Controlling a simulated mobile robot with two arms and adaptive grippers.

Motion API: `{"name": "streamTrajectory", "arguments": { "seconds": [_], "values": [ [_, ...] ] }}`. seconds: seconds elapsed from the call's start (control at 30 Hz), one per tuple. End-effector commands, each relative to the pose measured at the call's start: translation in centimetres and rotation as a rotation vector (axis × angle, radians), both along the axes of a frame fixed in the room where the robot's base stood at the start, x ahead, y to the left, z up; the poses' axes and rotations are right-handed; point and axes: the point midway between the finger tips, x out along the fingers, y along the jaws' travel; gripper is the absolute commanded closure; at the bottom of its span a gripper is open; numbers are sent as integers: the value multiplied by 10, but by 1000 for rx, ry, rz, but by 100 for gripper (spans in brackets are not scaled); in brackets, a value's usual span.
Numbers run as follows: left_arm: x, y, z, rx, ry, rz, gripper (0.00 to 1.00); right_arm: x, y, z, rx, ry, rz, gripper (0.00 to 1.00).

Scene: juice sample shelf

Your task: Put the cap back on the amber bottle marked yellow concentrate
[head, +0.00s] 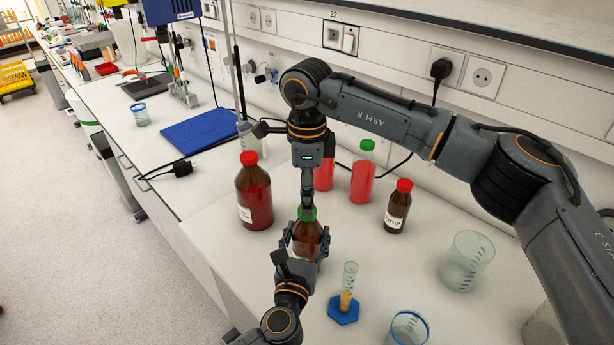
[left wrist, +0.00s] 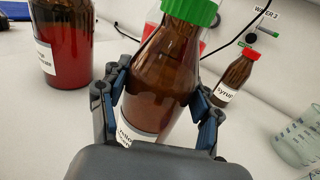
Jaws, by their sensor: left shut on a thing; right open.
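An amber bottle (head: 307,238) stands on the bench, and my left gripper (head: 305,246) is shut around its body. In the left wrist view the bottle (left wrist: 160,75) sits between both fingers; its label (left wrist: 135,135) is partly hidden and I cannot read it in full. A green cap (head: 307,213) is at the top of the bottle's neck; it also shows in the left wrist view (left wrist: 190,10), cut by the top edge. I cannot tell whether it is tightened. My right gripper (head: 307,203) points down, open, with its fingertips at the cap.
A large red-capped bottle (head: 254,195) stands left, and a small syrup bottle (head: 397,208) right. A green-capped red bottle (head: 362,176) is behind. A measuring cylinder (head: 347,290) on a blue base and beakers (head: 466,262) (head: 408,328) stand at front right.

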Motion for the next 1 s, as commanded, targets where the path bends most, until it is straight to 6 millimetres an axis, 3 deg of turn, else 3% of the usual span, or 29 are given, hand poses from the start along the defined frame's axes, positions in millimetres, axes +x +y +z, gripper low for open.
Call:
{"name": "streamTrajectory", "arguments": {
  "seconds": [0.23,0.6,0.9,1.0],
  "values": [
    [0,0,0,0,1,0,100,0,0,-29,0,0,0,42],
    [0,0,0,0,1,0,100,0,0,-34,0,-2,0,42],
    [0,0,0,0,1,0,100,0,0,-34,0,-2,0,99],
    [0,0,0,0,1,0,100,0,0,-34,0,-2,-10,100]
  ]
}}
